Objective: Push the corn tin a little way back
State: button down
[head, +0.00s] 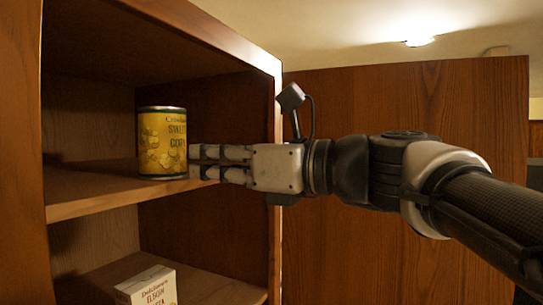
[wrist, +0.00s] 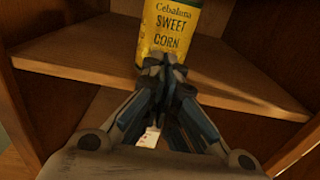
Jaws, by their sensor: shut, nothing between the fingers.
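The corn tin (head: 161,140) is a yellow can with "Sweet Corn" on its label, standing upright on the upper shelf of a wooden cabinet. My gripper (head: 193,162) is shut, level with the lower part of the tin, at its right side in the head view. The fingertips look to be at or very near the tin's surface; I cannot tell if they touch. In the wrist view the tin (wrist: 168,32) stands straight ahead of the shut fingertips (wrist: 164,62), which overlap its lower edge. The tin's top is cut off there.
The upper shelf (head: 85,190) has bare room around and behind the tin. The cabinet's side edge (head: 277,110) is close beside my gripper. A white box (head: 147,287) stands on the lower shelf. A wooden door panel (head: 420,100) is behind my arm.

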aim_at(179, 161)
jog(key=shift+x, duration=1.35)
jog(key=p+x, duration=0.2)
jog(key=x, duration=0.4)
jog(key=shift+a+p, duration=0.1)
jog(key=shift+p, duration=0.25)
jog(key=shift+d, duration=0.25)
